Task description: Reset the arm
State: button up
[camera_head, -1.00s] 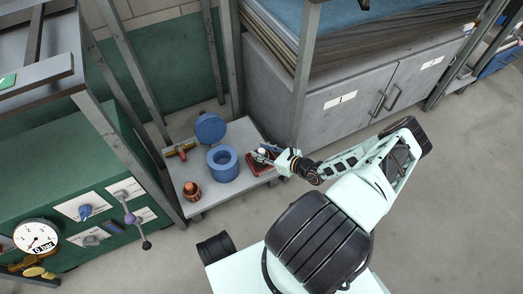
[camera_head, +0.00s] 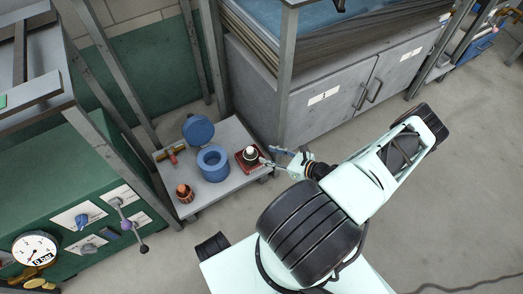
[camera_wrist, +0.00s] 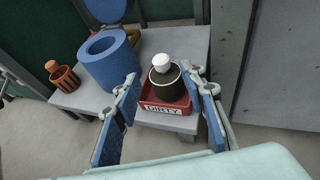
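My gripper (camera_wrist: 165,118) is open and empty, its two blue-padded fingers wide apart in the wrist view. It also shows in the head view (camera_head: 278,157), just right of the low grey table. Beyond the fingers, a red tray labelled DIRTY (camera_wrist: 163,108) sits on the table's near edge. A dark round pot with a white top (camera_wrist: 163,78) stands in the tray. The tray also shows in the head view (camera_head: 244,166), apart from my gripper as far as I can tell.
On the grey table (camera_head: 226,190) stand a blue ring-shaped container (camera_head: 213,175), its blue lid (camera_head: 198,129) and a copper pot with an orange object (camera_head: 185,193). A grey cabinet (camera_head: 330,110) stands behind my arm. A green panel with a gauge (camera_head: 35,250) is at left.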

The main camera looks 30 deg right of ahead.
jog(key=shift+s+d+r, duration=0.15)
jog(key=shift+s+r, duration=0.05)
jog(key=shift+s, duration=0.2)
